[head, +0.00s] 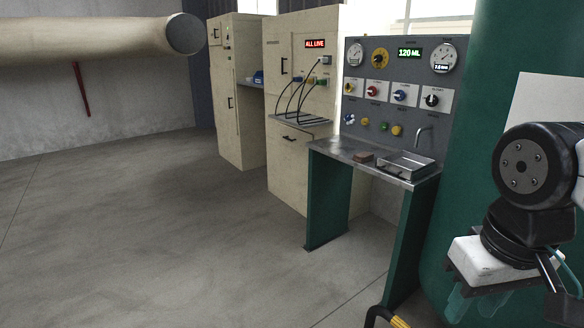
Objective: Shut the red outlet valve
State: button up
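A red knob (377,88) on a white plate sits on the grey upright panel (358,112), in a row between a yellow knob (349,87) and a blue knob (399,95). It is the likely red outlet valve; its label is too small to read, and I cannot tell which way it is turned. My gripper (475,306) hangs at the lower right, well apart from the panel and nearer to me. Its pale green fingers are partly cut off or hidden under a white block-shaped body, so their opening is unclear. Nothing touches the red knob.
A black knob (432,100) ends the row. A bench (336,149) with a metal tray (405,165) and a spout stands below the panel. A large green tank (478,150) is at right. Cream cabinets (290,165) stand left of the panel. The left floor is clear.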

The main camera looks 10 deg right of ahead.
aim_at(374, 92)
jog(key=z, duration=0.25)
jog(key=i, duration=1.55)
jog(key=z, duration=0.05)
jog(key=k, duration=0.5)
jog(key=u, duration=1.25)
jog(key=i, duration=0.65)
jog(key=z, duration=0.65)
jog(key=i, duration=0.5)
jog(key=z, duration=0.55)
